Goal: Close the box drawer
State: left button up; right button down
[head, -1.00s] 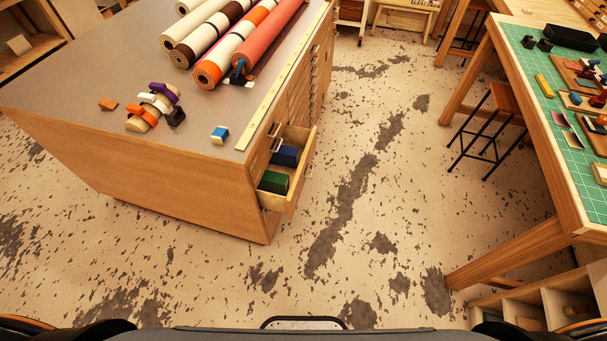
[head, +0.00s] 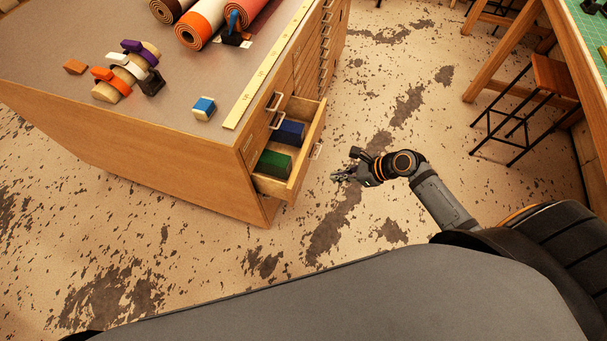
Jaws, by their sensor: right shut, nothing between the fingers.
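The box drawer (head: 303,169) stands pulled out from the right side of the wooden cabinet (head: 170,165). A green box (head: 274,164) and a blue box (head: 289,132) sit inside it. A small handle shows on its front. My right gripper (head: 337,177) is out to the right of the drawer front, apart from it, over the floor. It is shut and empty, and its fingers point left towards the drawer. My left gripper is not in the picture.
Foil rolls (head: 201,22), a blue-and-white block (head: 204,108) and several coloured pieces (head: 126,72) lie on the cabinet top. A stool (head: 553,77) and a workbench with a green mat (head: 590,25) stand at the right. The floor (head: 400,120) between is open.

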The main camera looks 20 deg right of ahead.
aim_at(295, 174)
jog(key=x, duration=0.4)
jog(key=a+r+x, duration=0.1)
jog(key=x, duration=0.3)
jog(key=w+r+x, duration=0.1)
jog(key=x, duration=0.3)
jog(key=shift+w+a+b, duration=0.1)
jog(key=shift+a+b, duration=0.25)
jog(key=shift+b, duration=0.05)
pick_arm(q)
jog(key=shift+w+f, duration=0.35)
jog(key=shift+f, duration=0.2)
pick_arm(e)
jog(key=w+a+p, duration=0.1)
jog(key=w+a, duration=0.1)
jog(key=a, duration=0.1)
jog(key=shift+w+r+p, duration=0.1)
jog(key=shift+r+p, duration=0.25)
jog(key=shift+r, duration=0.05)
pick_arm(q)
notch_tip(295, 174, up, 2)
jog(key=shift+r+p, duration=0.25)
jog(key=shift+p, duration=0.1)
pick_arm(e)
jog(key=w+a, duration=0.4)
jog(key=a, duration=0.2)
jog(key=shift+a+f, duration=0.15)
jog(key=shift+f, duration=0.25)
jog(key=shift+w, duration=0.1)
